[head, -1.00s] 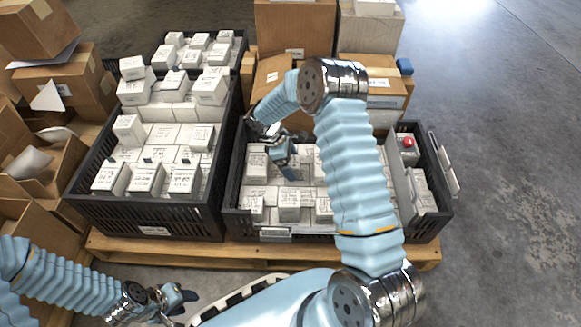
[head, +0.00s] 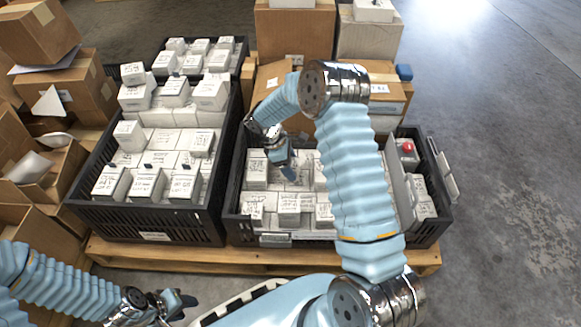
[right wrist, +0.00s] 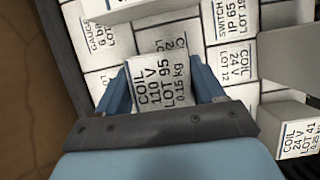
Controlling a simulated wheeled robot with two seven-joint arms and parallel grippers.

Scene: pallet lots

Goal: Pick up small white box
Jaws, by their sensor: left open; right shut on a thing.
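A small white box (right wrist: 160,85), printed COIL 110 V LOT 95 0.15 kg, sits between the blue fingers of my right gripper (right wrist: 162,88) in the right wrist view. The gripper is shut on it, with other white boxes beneath and around it. In the head view my right gripper (head: 284,165) points down into the right black crate (head: 330,238); I cannot clearly make out the held box there. My left gripper (head: 180,301) is open and empty at the lower left, in front of the pallet.
A left black crate (head: 150,232) full of white boxes stands beside the right crate on a wooden pallet (head: 190,253). A grey divider (head: 398,185) parts off the right crate's end, where a red round item (head: 408,147) shows. Cardboard boxes (head: 80,85) stand left and behind. The right floor is clear.

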